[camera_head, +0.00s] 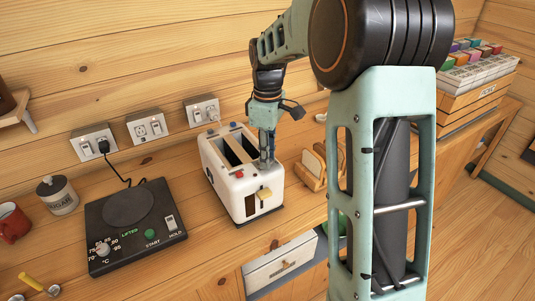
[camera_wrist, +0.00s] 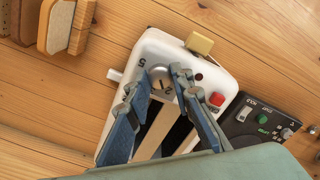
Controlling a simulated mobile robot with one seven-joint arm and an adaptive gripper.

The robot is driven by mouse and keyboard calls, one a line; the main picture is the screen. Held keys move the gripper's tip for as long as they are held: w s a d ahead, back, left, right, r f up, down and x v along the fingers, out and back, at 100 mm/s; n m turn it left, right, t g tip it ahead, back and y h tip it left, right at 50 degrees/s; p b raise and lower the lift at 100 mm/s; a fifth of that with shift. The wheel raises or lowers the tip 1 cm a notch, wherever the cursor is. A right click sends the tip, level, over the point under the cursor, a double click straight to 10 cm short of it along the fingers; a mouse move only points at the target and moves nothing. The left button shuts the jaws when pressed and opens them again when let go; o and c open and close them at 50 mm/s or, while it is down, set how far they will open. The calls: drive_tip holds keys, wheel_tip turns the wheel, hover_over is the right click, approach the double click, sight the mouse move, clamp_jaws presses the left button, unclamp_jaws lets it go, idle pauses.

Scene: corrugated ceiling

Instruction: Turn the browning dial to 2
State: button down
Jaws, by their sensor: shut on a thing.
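The white toaster (camera_head: 219,178) stands on the wooden counter, with two dark slots on top, and it also shows in the wrist view (camera_wrist: 152,47). Its round silver browning dial (camera_wrist: 160,84) is on the top near the yellow lever (camera_wrist: 199,44). My gripper (camera_wrist: 160,74) is shut on the dial, with one blue finger on each side of it. Numbers show around the dial, a 5 among them; where the pointer stands I cannot tell. In the head view my gripper (camera_head: 267,163) reaches down onto the toaster's top right end and hides the dial.
A red button (camera_head: 239,174) is on the toaster near the dial. A black hot plate (camera_head: 140,240) with a corded plug stands left. A wooden rack with bread slices (camera_head: 312,170) stands close on the right. Wall sockets (camera_head: 148,127) are behind.

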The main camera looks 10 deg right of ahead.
drive_tip(key=shift+n, duration=0.9)
drive_tip(key=c, duration=1.7)
unclamp_jaws()
wheel_tip(320, 180, up, 12)
drive_tip(key=shift+r, duration=0.1)
